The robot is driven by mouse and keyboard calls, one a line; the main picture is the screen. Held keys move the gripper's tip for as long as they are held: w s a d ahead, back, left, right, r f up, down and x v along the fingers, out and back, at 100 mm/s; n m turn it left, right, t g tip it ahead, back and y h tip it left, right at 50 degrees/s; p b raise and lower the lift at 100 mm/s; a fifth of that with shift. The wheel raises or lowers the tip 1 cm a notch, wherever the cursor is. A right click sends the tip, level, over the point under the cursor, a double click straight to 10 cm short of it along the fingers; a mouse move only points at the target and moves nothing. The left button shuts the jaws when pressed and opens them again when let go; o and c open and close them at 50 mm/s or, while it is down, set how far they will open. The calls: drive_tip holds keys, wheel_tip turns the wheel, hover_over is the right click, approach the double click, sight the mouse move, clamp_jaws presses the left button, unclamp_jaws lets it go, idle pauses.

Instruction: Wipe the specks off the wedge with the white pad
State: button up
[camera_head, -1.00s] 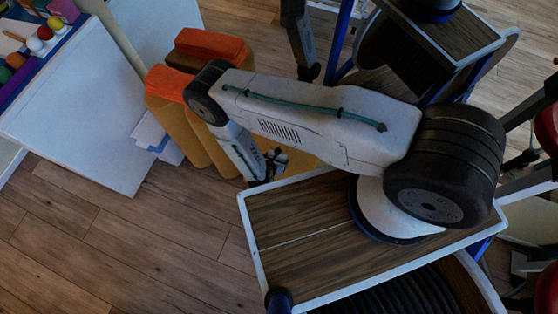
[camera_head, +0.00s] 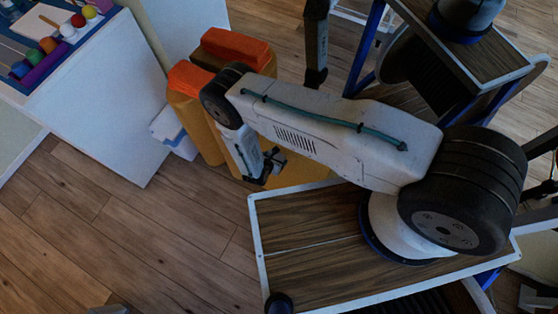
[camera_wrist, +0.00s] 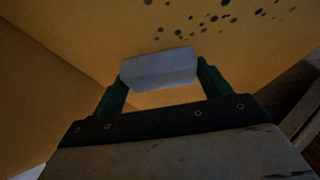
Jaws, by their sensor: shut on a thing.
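The white pad (camera_wrist: 158,68) is pinched between the two green fingertips of my gripper (camera_wrist: 160,75) in the wrist view. Behind it is the wedge (camera_wrist: 215,60), a mustard-yellow surface. Dark specks (camera_wrist: 222,18) are scattered on it, beyond the pad and toward the upper right. I cannot tell whether the pad touches the wedge. In the head view, my gripper (camera_head: 264,168) points down beside the yellow wedge (camera_head: 302,170), largely behind my arm. The pad and specks cannot be made out there.
Mustard blocks with orange tops (camera_head: 235,48) stand behind my arm. A white cabinet (camera_head: 105,110) at the left carries coloured balls (camera_head: 67,29). White boxes (camera_head: 174,130) stand beside the blocks. Wooden floor (camera_head: 130,230) is clear at the lower left.

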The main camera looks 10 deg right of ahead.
sight(307, 164)
drive_tip(key=shift+w+d+r, duration=0.1)
drive_tip(key=shift+w+r, duration=0.2)
drive_tip(key=shift+r, duration=0.5)
drive_tip(key=shift+s+d, duration=1.4)
drive_tip(key=shift+d, duration=0.4)
drive_tip(key=shift+s+d, duration=1.35)
drive_tip(key=shift+d, duration=0.5)
drive_tip(key=shift+s+d, duration=1.4)
drive_tip(key=shift+d, duration=0.4)
drive_tip(key=shift+w+d+r, duration=0.15)
drive_tip(key=shift+r, duration=0.65)
drive_tip(key=shift+w+a, duration=1.45)
drive_tip(key=shift+a, duration=0.35)
drive_tip(key=shift+w+a, duration=1.45)
drive_tip(key=shift+a, duration=0.35)
drive_tip(key=shift+w+a, duration=1.45)
drive_tip(key=shift+a, duration=0.35)
drive_tip(key=s+a+r, duration=0.1)
drive_tip(key=s+a, duration=0.2)
drive_tip(key=s, duration=0.1)
drive_tip(key=shift+s+a+r, duration=0.25)
drive_tip(key=shift+s+r, duration=0.05)
drive_tip(key=shift+s, duration=0.05)
drive_tip(key=shift+s+a+r, duration=0.25)
drive_tip(key=shift+s+a, duration=0.2)
drive_tip(key=shift+s, duration=0.1)
drive_tip(key=shift+s+a+r, duration=0.2)
drive_tip(key=shift+s+a, duration=0.25)
drive_tip(key=shift+s, duration=0.1)
